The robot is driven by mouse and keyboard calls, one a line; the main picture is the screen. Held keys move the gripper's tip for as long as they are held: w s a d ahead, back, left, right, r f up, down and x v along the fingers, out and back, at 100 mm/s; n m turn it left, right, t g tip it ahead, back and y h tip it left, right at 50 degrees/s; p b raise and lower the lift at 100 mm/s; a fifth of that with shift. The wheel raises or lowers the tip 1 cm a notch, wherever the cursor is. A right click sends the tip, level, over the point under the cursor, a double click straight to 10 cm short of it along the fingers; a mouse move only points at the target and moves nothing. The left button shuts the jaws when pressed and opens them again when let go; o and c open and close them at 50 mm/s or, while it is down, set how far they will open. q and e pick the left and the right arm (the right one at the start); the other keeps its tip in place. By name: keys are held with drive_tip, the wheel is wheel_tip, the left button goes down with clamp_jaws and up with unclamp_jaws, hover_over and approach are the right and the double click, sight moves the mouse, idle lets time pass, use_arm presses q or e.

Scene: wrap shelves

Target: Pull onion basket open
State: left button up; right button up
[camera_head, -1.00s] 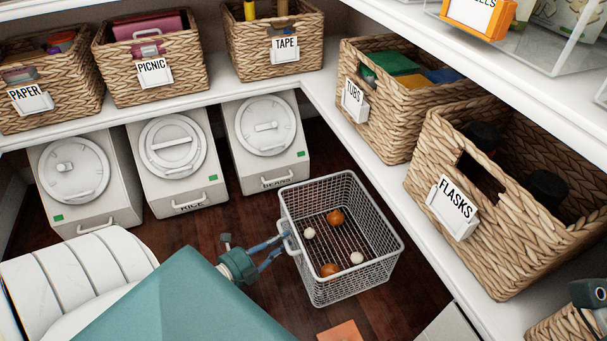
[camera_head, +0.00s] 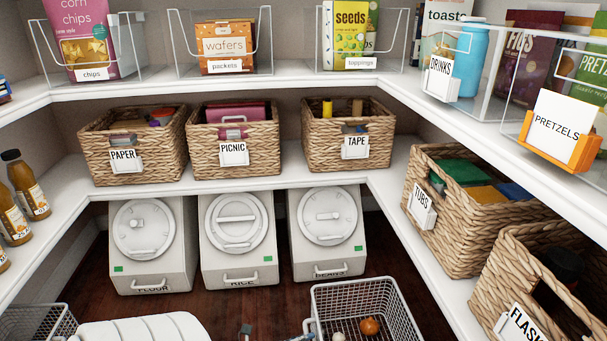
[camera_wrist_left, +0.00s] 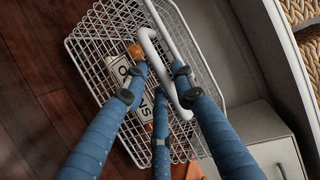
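The wire onion basket (camera_head: 366,289) stands at the bottom of the head view, cut off by the frame edge. An orange-brown onion (camera_head: 369,326) and a pale one (camera_head: 338,337) lie in it. In the left wrist view the basket mesh (camera_wrist_left: 90,55) carries a partly covered label (camera_wrist_left: 125,72) and a white handle (camera_wrist_left: 152,50). My left gripper (camera_wrist_left: 158,105) has its blue fingers spread around the handle; the right-hand finger overlaps it, and contact is unclear. In the head view it is almost wholly below the frame. My right gripper is not in view.
White bins for flour (camera_head: 150,280), rice (camera_head: 240,270) and beans (camera_head: 328,262) stand behind the basket. Woven baskets, such as flasks (camera_head: 515,270), fill the shelves. Another wire basket (camera_head: 40,322) is at the lower left. Dark wooden floor (camera_head: 190,312) shows between.

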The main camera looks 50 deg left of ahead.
use_arm(q)
drive_tip(key=shift+o, duration=0.2)
drive_tip(key=v, duration=1.2)
idle(0.4)
